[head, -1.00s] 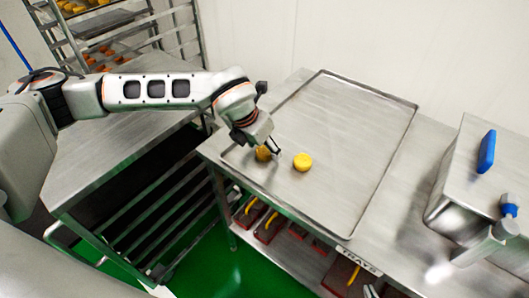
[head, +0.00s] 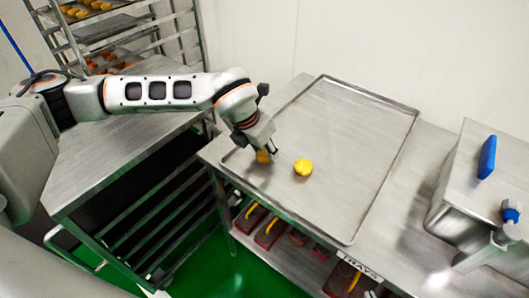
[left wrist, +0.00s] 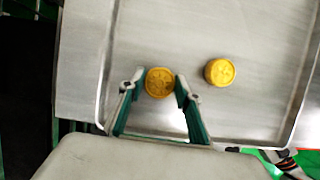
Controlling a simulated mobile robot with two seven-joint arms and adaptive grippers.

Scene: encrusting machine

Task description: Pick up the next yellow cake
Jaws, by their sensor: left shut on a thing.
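Two round yellow cakes are on the large metal tray (head: 345,130). One yellow cake (head: 263,156) is at the tray's near left part, between the fingers of my left gripper (head: 262,152). In the left wrist view this cake (left wrist: 159,82) shows a patterned top, with one finger at each side; the left gripper (left wrist: 158,92) is shut on it. The other yellow cake (head: 303,167) stands free on the tray just to the right, and also shows in the left wrist view (left wrist: 220,72). My right gripper is not in view.
The tray lies on a metal table with a raised rim. A metal machine with a blue handle (head: 487,157) stands at the right. An empty steel table (head: 105,150) and a rack (head: 120,25) with baked goods are at the left. Red-and-yellow items (head: 270,230) lie on the lower shelf.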

